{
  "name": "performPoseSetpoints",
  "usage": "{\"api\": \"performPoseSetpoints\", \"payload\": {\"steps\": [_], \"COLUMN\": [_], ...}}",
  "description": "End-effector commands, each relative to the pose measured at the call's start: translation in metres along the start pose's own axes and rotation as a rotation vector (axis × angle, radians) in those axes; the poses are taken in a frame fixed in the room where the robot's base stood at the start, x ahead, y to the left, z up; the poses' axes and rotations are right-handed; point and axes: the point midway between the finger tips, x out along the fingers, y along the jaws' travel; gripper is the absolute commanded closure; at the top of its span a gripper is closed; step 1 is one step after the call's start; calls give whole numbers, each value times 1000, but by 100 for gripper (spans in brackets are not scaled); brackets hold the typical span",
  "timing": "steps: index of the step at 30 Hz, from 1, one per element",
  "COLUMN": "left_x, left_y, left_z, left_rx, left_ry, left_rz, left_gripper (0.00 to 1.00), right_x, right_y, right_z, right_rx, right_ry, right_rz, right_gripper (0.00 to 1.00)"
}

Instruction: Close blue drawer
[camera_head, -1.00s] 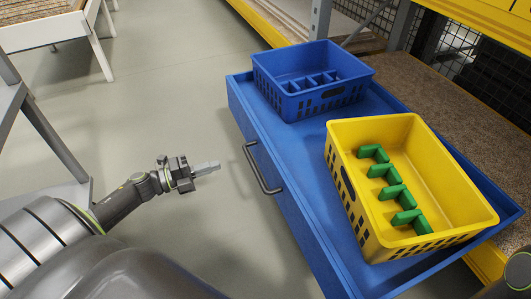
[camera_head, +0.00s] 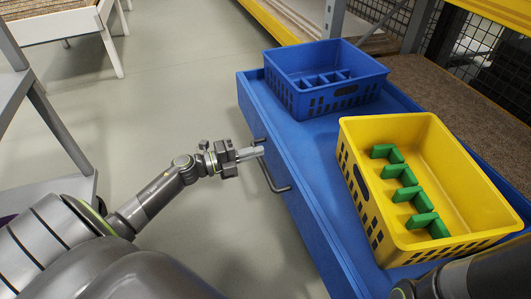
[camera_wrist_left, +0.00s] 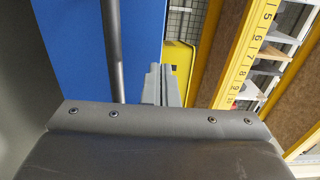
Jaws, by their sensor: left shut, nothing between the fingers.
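The blue drawer (camera_head: 312,205) is pulled out from the shelf and carries two crates. Its dark bar handle (camera_head: 272,170) is on the front face. My left gripper (camera_head: 260,151) is shut and empty, with its fingertips at the far part of the handle; I cannot tell whether they touch it. In the left wrist view the fingers (camera_wrist_left: 160,85) show just right of the handle bar (camera_wrist_left: 113,50), with the blue drawer front (camera_wrist_left: 70,45) behind. My right arm (camera_head: 470,275) shows at the lower right, but its fingers are out of view.
A blue crate (camera_head: 325,98) with dividers stands at the drawer's far end. A yellow crate (camera_head: 370,215) with several green pieces (camera_head: 405,180) stands nearer. The shelf board (camera_head: 430,90) is behind the drawer. A grey rack (camera_head: 60,125) is at left; the floor between is clear.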

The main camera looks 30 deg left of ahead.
Motion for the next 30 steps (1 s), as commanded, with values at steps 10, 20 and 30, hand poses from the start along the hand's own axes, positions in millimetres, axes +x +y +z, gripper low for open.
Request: {"api": "performPoseSetpoints", "payload": {"steps": [10, 20, 30], "left_x": [34, 35, 42], "left_y": [1, 0, -2], "left_z": [0, 0, 0], "left_rx": [0, -1, -1], "left_ry": [-1, -1, -1], "left_rz": [1, 2, 0], "left_gripper": [100, 100, 100], "right_x": [-13, -13, -6], "right_y": [2, 2, 1], "right_z": [-5, -4, -2], "right_rx": [5, 5, 6], "right_ry": [-12, -14, -7], "right_rz": [21, 21, 21], "right_gripper": [72, 72, 72]}}
